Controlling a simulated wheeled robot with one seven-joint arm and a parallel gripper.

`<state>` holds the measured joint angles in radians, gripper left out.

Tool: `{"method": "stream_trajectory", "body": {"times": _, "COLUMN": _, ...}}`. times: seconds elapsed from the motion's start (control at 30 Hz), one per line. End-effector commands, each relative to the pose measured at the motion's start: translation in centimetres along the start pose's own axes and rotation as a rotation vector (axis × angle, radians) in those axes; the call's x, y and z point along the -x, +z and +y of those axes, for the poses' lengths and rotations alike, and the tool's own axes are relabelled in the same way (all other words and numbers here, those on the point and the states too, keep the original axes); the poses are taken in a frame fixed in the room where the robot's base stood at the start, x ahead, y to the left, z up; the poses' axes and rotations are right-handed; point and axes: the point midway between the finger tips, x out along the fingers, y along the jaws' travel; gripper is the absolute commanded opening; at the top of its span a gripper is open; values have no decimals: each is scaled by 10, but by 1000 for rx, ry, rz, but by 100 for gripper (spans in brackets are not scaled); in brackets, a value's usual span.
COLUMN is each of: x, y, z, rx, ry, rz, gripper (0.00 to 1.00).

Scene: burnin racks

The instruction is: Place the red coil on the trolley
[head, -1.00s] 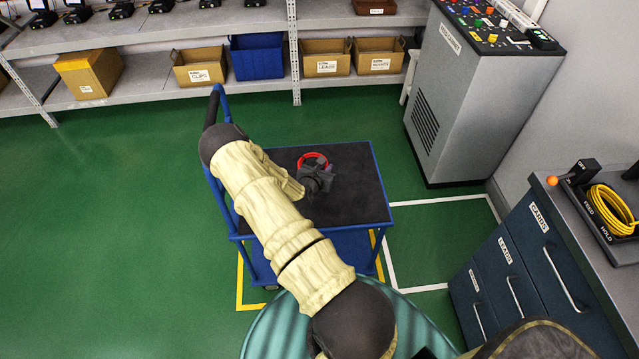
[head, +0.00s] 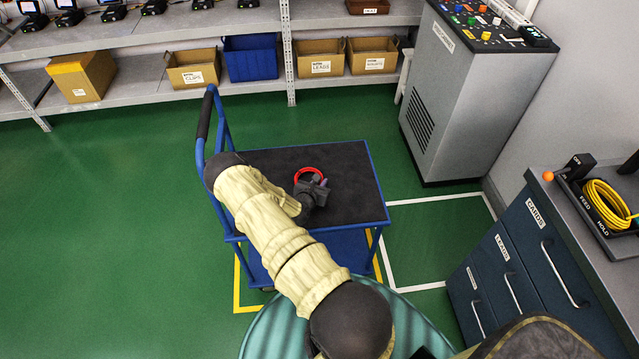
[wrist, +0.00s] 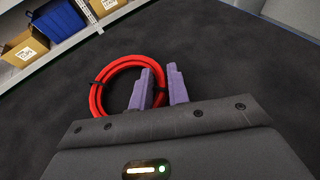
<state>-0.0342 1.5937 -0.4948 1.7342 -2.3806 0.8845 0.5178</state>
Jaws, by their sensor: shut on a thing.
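The red coil (head: 309,175) is over the dark top of the blue trolley (head: 350,165). In the wrist view the red coil (wrist: 97,100) is a ring of cable with black ties, at the left of the purple fingers. My gripper (head: 317,184) is over the trolley top, and in the wrist view its fingers (wrist: 160,90) are close together, shut on the coil's right side. The left finger hides part of the coil. I cannot tell whether the coil touches the dark trolley top (wrist: 225,60).
A shelf with a clips box (head: 193,67), a blue bin (head: 251,62) and other boxes stands behind. A grey cabinet (head: 465,90) is at the right. A drawer bench (head: 530,260) with a yellow cable (head: 607,205) is at the front right. Green floor is clear at left.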

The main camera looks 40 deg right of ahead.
Motion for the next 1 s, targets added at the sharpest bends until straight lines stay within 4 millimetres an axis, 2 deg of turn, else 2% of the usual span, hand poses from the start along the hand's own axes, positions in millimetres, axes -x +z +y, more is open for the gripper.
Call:
{"method": "stream_trajectory", "body": {"times": 0.1, "x": 0, "y": 0, "z": 0, "rx": 0, "ry": 0, "rz": 0, "gripper": 0}}
{"method": "stream_trajectory", "body": {"times": 0.13, "x": 0, "y": 0, "z": 0, "rx": 0, "ry": 0, "rz": 1, "gripper": 23}}
{"method": "stream_trajectory", "body": {"times": 0.2, "x": 0, "y": 0, "z": 0, "rx": 0, "ry": 0, "rz": 1, "gripper": 37}}
{"method": "stream_trajectory", "body": {"times": 0.23, "x": 0, "y": 0, "z": 0, "rx": 0, "ry": 0, "rz": 1, "gripper": 40}}
{"method": "stream_trajectory", "body": {"times": 0.53, "x": 2, "y": 0, "z": 0, "rx": 0, "ry": 0, "rz": 1, "gripper": 40}}
{"method": "stream_trajectory", "body": {"times": 0.67, "x": 10, "y": 1, "z": 0, "rx": 1, "ry": 0, "rz": 1, "gripper": 40}}
{"method": "stream_trajectory", "body": {"times": 0.77, "x": 22, "y": 0, "z": 0, "rx": 1, "ry": 0, "rz": 2, "gripper": 40}}
{"method": "stream_trajectory", "body": {"times": 1.0, "x": 68, "y": 1, "z": 1, "rx": 2, "ry": 1, "rz": 2, "gripper": 40}}
